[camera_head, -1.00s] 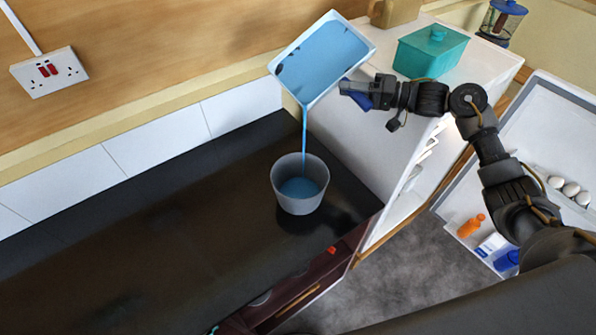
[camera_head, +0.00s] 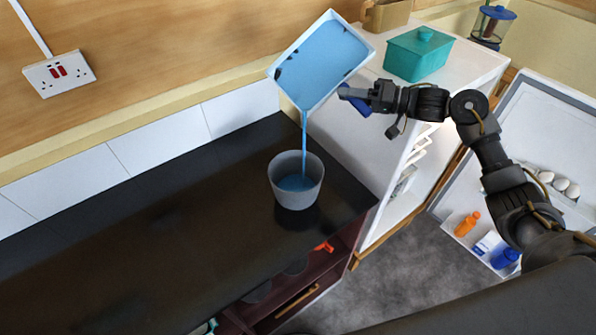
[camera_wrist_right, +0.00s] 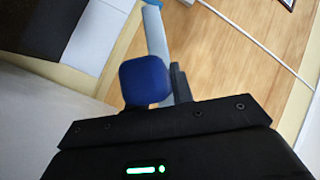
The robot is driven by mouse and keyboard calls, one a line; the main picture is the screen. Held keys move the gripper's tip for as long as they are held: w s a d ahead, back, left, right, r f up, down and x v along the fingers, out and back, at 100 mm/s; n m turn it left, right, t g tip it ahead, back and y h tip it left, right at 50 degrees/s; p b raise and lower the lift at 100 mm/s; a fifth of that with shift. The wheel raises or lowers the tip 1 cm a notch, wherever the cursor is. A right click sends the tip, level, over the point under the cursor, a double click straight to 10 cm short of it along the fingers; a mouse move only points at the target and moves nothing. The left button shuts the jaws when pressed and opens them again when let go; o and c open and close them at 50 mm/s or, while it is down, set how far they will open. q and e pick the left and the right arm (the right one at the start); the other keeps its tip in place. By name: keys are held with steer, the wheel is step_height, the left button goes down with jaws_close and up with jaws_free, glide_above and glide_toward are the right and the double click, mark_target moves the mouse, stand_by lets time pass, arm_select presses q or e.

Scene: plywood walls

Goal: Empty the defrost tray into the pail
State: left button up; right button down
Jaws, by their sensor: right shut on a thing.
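The defrost tray (camera_head: 318,62) is white with blue liquid in it. It is tilted in the air above the pail, and a blue stream runs from its lower corner down into the pail. The grey pail (camera_head: 296,194) stands upright on the dark counter with blue liquid inside. My right gripper (camera_head: 356,97) is shut on the tray's blue handle at the tray's lower right. In the right wrist view the blue handle (camera_wrist_right: 145,80) sits at the jaws, and the pail is not seen. My left gripper is not in view.
The dark counter (camera_head: 150,240) is clear left of the pail. Right of it stands an open white fridge (camera_head: 400,205), with a teal box (camera_head: 418,55), a brown container (camera_head: 386,15) and a blue-lidded jar (camera_head: 492,24) above. The open door (camera_head: 530,140) holds eggs and bottles.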

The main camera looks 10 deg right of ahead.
mark_target(356, 64)
steer(key=shift+w+a+f+n+p, duration=0.25)
steer(key=shift+f+n+p, duration=0.1)
steer(key=shift+f, duration=0.25)
steer(key=shift+s+r, duration=0.5)
steer(key=shift+s, duration=0.05)
steer(key=shift+w+d+r+m, duration=0.6)
steer(key=shift+w+r+m, duration=0.1)
steer(key=shift+w+m, duration=0.15)
steer(key=w+d+m, duration=0.1)
steer(key=w+m, duration=0.1)
steer(key=w+d+r+m, duration=0.1)
steer(key=w+m, duration=0.1)
steer(key=w, duration=0.1)
steer(key=w+d+r+m+y, duration=0.1)
steer(key=w+m, duration=0.1)
steer(key=shift+w+d, duration=0.2)
steer(key=shift+d, duration=0.15)
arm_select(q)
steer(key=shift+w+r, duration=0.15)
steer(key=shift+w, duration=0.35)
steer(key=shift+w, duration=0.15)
arm_select(e)
steer(key=shift+w, duration=0.15)
